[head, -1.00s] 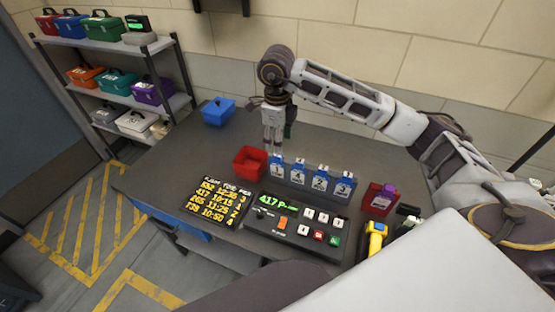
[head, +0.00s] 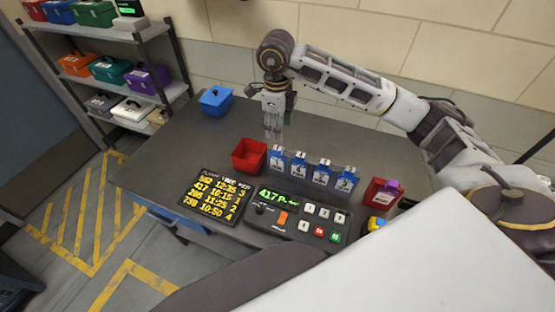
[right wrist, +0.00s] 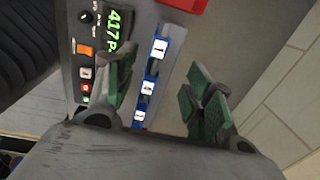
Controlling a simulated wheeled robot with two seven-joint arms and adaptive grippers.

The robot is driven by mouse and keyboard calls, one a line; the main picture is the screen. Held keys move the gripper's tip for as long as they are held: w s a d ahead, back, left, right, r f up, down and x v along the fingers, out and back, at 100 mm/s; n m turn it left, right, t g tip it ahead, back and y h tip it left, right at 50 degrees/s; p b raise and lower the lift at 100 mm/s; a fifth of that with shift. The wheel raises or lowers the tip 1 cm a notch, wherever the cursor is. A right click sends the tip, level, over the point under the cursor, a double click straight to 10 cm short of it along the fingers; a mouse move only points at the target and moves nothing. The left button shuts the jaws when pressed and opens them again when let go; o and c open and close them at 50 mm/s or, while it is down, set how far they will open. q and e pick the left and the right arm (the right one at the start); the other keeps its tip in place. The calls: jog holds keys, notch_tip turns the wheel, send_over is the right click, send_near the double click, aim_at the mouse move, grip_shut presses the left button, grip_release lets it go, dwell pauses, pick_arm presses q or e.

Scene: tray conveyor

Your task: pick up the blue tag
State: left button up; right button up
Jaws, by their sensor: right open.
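Several blue tags with white numbered labels stand upright in a row on the table; the leftmost blue tag (head: 277,158) is nearest my right gripper. The row also shows in the right wrist view, with a blue tag (right wrist: 159,47) between the spread fingers in the picture. My right gripper (head: 273,132) is open and empty, pointing down, just behind and above the left end of the row. It does not appear to touch any tag. My left gripper is not in view.
A red bin (head: 236,163) stands left of the tags. A control panel (head: 262,222) and a board of times (head: 212,201) lie in front. A red holder (head: 373,200) with a purple item stands right. A blue box (head: 216,100) sits at the back left.

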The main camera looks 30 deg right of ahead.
aim_at(279, 148)
jog(key=shift+w+d+f+p, duration=0.1)
jog(key=shift+f+p, duration=0.2)
jog(key=shift+f, duration=1.7)
jog(key=shift+w+d+f+p, duration=0.1)
jog(key=shift+f+p, duration=0.15)
jog(key=shift+f, duration=1.7)
jog(key=shift+f, duration=0.1)
jog(key=shift+f+p, duration=0.45)
jog(key=shift+f, duration=0.35)
jog(key=shift+w+d+f+p, duration=0.1)
jog(key=shift+f+p, duration=0.3)
jog(key=shift+f, duration=1.3)
jog(key=c, duration=1.1)
jog(key=shift+r, duration=0.15)
